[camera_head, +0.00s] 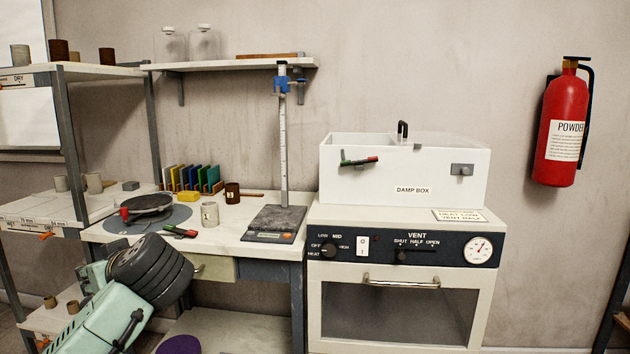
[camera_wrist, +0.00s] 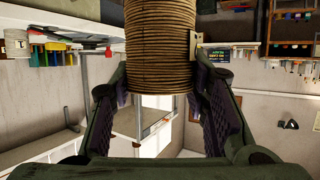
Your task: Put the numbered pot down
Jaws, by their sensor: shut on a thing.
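The pot (camera_wrist: 160,40) in my gripper is a tan-brown cylinder with fine ribs, cut off by the top of the wrist view. A small pale tag (camera_wrist: 194,46) shows at its right side; no number is readable. My gripper (camera_wrist: 160,75) is shut on it, with a dark finger on each side. The head view shows my pale green arm with a black ribbed section at lower left, but not the held pot or the fingers.
The white bench (camera_head: 235,237) holds a turntable (camera_head: 150,203), a pale pot (camera_head: 210,214), a dark brown pot (camera_head: 232,194) and a scale with a tall post (camera_head: 273,224). A shelf rack (camera_head: 75,72) stands left. A damp box (camera_head: 400,189) sits on the kiln (camera_head: 400,310).

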